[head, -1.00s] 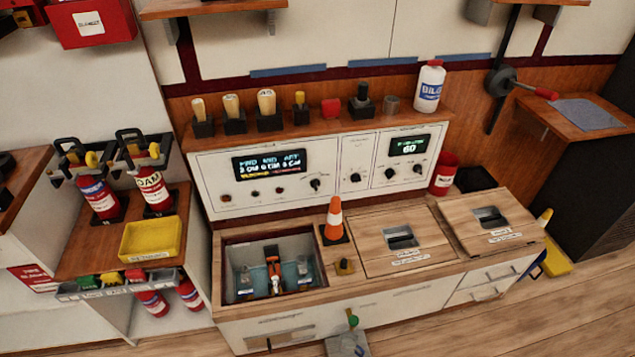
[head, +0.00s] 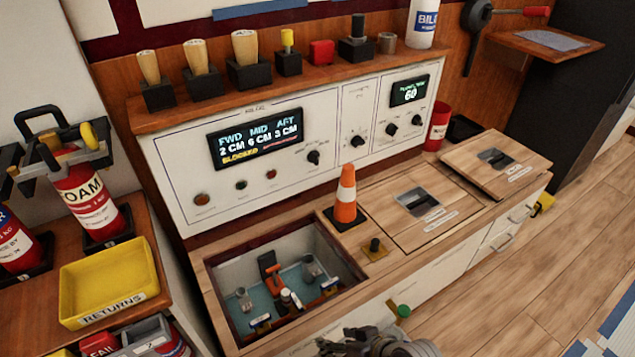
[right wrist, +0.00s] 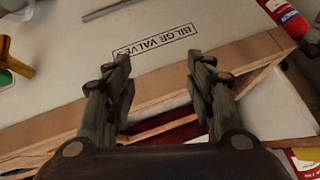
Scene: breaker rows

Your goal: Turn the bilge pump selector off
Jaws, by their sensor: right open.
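The white control panel (head: 270,155) stands behind the counter. Its left section has a lit display (head: 255,137) reading FWD 2 CM, MID 6 CM, AFT 3 CM, with a yellow BLOCKED line. A black rotary knob (head: 313,157) sits right of that display. More black knobs sit on the middle section (head: 357,141) and under the smaller display (head: 410,92) reading 60. The knob labels are too small to read. My right gripper (right wrist: 160,75) is open and empty, above a white surface labelled BILGE VALVES, apart from the panel. My left gripper is not in view.
An open bilge well (head: 215,285) holds small fittings and an orange-handled part. A yellow RETURNS tray (head: 70,290) and extinguishers are left. Wooden-handled tools line the shelf above.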

